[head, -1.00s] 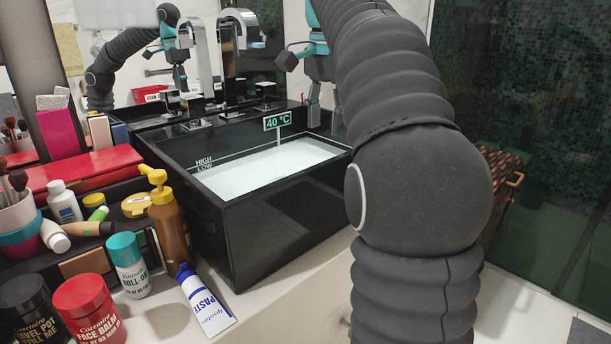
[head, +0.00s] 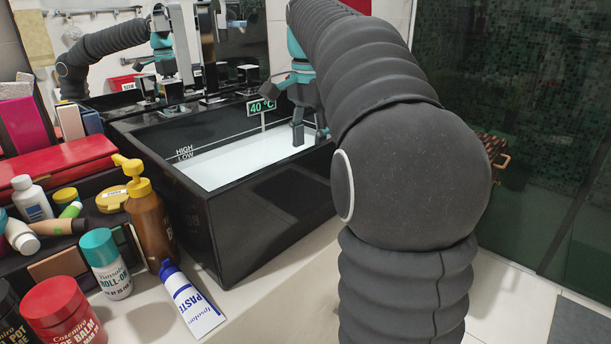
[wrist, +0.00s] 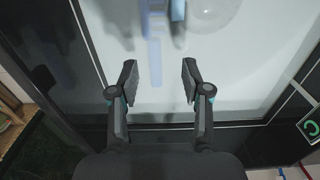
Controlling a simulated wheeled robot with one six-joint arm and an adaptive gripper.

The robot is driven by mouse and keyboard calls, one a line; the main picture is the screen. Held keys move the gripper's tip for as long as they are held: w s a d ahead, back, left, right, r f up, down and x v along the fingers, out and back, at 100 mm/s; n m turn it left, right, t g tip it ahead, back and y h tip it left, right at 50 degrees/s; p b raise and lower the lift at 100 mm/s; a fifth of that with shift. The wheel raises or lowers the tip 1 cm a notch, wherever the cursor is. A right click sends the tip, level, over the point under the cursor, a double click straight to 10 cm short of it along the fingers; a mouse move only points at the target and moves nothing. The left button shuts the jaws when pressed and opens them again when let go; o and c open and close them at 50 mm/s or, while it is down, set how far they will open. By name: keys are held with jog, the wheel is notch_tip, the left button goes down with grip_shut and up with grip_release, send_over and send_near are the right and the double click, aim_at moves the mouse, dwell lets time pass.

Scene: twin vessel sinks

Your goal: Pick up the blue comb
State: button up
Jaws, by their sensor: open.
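A blurred long blue shape, which looks like the blue comb (wrist: 154,35), lies in the pale water of the black sink in the wrist view. It is just beyond my fingertips, roughly in line with the gap between them. In the wrist view my gripper (wrist: 160,82) is open and empty, its two fingers apart over the water. In the head view my gripper (head: 310,134) hangs at the right end of the black sink (head: 262,232), over the water. The comb does not show in the head view.
A round translucent object (wrist: 208,12) is beside the blue shape. The 40 °C display (head: 261,107) stands at the sink's back edge. A brown pump bottle (head: 150,215), a paste tube (head: 192,302) and a roll-on (head: 105,262) crowd the counter left of the sink.

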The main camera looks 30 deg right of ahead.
jog(key=f, duration=0.3)
jog(key=shift+s+d+f+b, duration=0.15)
jog(key=shift+s+f+b, duration=0.2)
jog(key=shift+b, duration=0.05)
jog(key=shift+f, duration=0.6)
grip_shut()
